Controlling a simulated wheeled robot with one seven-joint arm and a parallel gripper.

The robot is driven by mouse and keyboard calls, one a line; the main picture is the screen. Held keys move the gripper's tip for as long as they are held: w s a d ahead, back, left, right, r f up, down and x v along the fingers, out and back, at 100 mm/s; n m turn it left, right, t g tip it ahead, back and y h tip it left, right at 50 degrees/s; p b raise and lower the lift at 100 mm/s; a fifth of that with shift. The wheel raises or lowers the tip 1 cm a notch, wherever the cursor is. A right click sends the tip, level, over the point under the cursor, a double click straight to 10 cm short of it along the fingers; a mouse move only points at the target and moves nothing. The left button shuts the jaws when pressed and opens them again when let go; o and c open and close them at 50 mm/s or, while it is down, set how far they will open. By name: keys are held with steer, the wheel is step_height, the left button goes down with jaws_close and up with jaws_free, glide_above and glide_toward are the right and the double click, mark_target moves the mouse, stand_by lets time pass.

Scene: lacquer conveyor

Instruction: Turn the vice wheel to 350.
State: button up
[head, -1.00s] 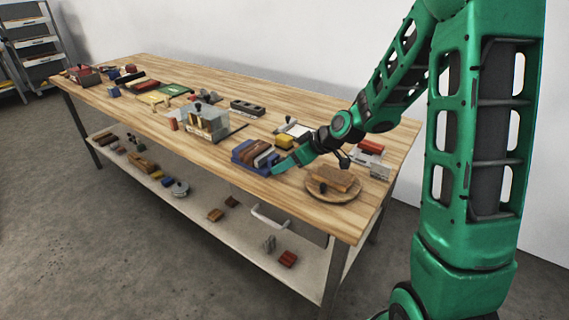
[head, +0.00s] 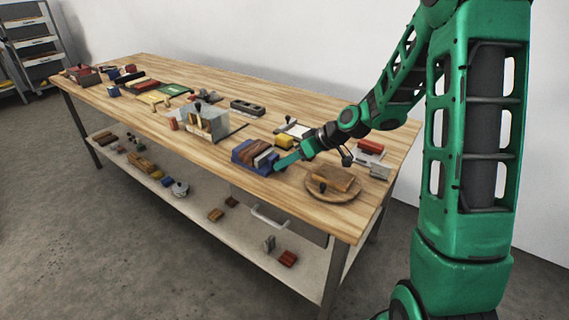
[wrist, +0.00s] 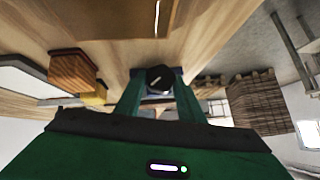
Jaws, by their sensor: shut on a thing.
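The blue vice (head: 243,155) stands near the front edge of the bench, with brown and pale pieces between its blue sides. Its wheel shows in the wrist view as a small dark round knob (wrist: 158,76) with a white line on its face. My gripper (head: 280,165) reaches the vice's right end from the right. In the wrist view my gripper (wrist: 155,92) has one green finger on each side of the knob and is shut on it. In the head view my gripper hides the wheel. I cannot read any number or scale.
A round wooden board (head: 333,186) with a brown block lies close to the right of my gripper. A yellow block (head: 284,142) and a red and grey item (head: 369,153) sit behind. A clear box (head: 204,122) stands to the left. The front bench strip is mostly bare.

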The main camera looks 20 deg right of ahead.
steer(key=y, duration=0.1)
steer(key=m+g+y, duration=0.2)
steer(key=shift+w+d+f+y, duration=0.2)
steer(key=shift+w+d+y, duration=0.05)
steer(key=shift+d+y, duration=0.1)
stand_by(0.3)
steer(key=o, duration=1)
steer(key=shift+o, duration=0.2)
steer(key=shift+d+r, duration=0.1)
steer(key=shift+d, duration=0.05)
